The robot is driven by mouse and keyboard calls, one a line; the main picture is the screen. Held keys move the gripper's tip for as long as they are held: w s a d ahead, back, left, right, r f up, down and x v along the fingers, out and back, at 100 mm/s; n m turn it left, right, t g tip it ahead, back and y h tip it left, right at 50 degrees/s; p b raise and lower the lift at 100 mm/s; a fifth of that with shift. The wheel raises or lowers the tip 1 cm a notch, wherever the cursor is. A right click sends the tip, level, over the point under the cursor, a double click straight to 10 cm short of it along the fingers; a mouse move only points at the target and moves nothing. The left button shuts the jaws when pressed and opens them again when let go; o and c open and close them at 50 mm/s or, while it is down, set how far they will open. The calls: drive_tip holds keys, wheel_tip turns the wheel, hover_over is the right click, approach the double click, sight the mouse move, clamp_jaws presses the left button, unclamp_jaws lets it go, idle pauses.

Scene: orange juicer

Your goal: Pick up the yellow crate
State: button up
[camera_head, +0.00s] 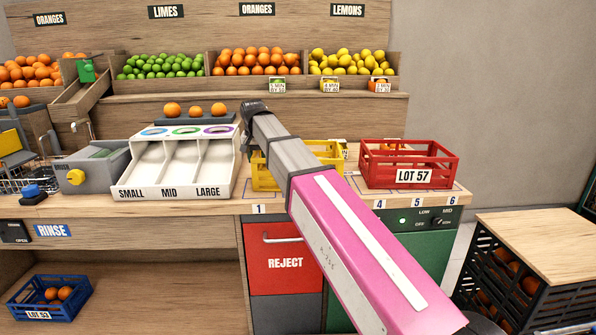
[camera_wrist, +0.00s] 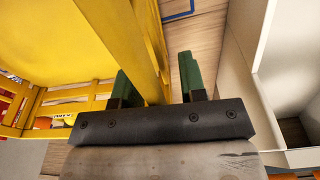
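The yellow crate (camera_head: 265,183) stands on the counter between the sorting tray and the red crate. My pink and grey arm hides much of it in the head view. In the wrist view the crate's yellow side wall (camera_wrist: 143,40) runs between the two green fingers of my gripper (camera_wrist: 156,75). The left finger is on the crate's inner side and the right finger is outside it. The fingers are apart, with a visible gap between the wall and the right finger. In the head view the fingers cannot be made out.
The white sorting tray (camera_head: 178,165) stands close on the crate's left; its white wall also shows in the wrist view (camera_wrist: 285,60). The red LOT 57 crate (camera_head: 440,168) is on the right. Fruit shelves (camera_head: 250,85) rise behind. A wood-topped black crate (camera_head: 540,245) stands lower right.

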clamp_jaws()
drive_tip(key=shift+r, duration=0.15)
